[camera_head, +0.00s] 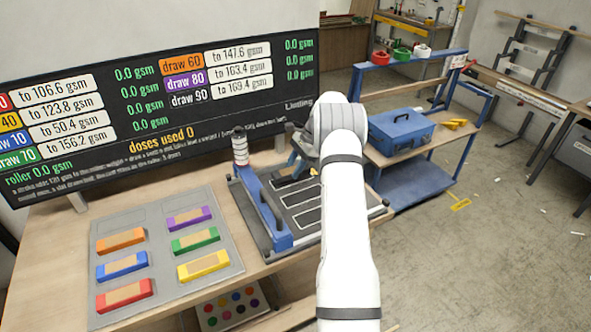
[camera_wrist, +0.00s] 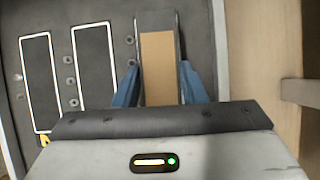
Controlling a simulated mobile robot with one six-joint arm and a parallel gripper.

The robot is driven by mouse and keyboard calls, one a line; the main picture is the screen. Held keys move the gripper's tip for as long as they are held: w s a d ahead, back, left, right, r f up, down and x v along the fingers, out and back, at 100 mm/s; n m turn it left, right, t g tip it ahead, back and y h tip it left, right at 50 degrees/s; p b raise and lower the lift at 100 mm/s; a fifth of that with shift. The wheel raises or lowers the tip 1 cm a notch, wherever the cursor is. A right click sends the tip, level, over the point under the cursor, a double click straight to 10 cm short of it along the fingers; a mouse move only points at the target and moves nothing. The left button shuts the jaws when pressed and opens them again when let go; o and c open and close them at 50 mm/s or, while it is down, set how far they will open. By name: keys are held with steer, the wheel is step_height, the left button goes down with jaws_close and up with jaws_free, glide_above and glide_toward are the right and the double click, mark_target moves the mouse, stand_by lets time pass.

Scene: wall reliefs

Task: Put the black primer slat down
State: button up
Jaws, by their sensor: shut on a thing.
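The black primer slat (camera_wrist: 158,50), with a tan panel along its middle, is between the blue fingers of my gripper (camera_wrist: 158,70) in the wrist view. My gripper is shut on it. The slat is over or on the dark plate (camera_wrist: 95,15), parallel to two white-outlined slots on its left; I cannot tell whether it touches. In the head view, my gripper (camera_head: 293,162) is above the far end of the dark plate (camera_head: 318,234), and my arm hides part of it. The slat (camera_head: 290,176) shows there only as a small dark piece.
A blue rail with a roller post (camera_head: 262,208) stands along the plate's left side. A grey tray (camera_head: 163,235) holds several coloured slats, with an empty slot at back left. A screen (camera_head: 160,105) behind reads "doses used 0". A blue toolbox (camera_head: 400,131) sits on a trolley at right.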

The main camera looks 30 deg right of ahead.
steer(key=shift+f, duration=0.85)
steer(key=shift+f, duration=0.1)
steer(key=o, duration=1)
steer(key=b+v, duration=0.1)
steer(key=v, duration=1)
steer(key=s+a+r+n+h, duration=0.3)
steer(key=s+a+r+n, duration=0.65)
steer(key=a+r, duration=0.65)
steer(key=s+a+f+n+t+h, duration=0.1)
steer(key=s+a+n, duration=0.2)
steer(key=s, duration=0.6)
steer(key=s+a+f+n+t+h, duration=0.1)
steer(key=s+a, duration=0.3)
steer(key=s, duration=0.6)
steer(key=s+a+f+n+t+h, duration=0.1)
steer(key=s+a+n, duration=0.3)
steer(key=s, duration=0.5)
steer(key=shift+s+a+f+n, duration=0.15)
steer(key=shift+a+f+n, duration=0.2)
steer(key=shift+f, duration=0.5)
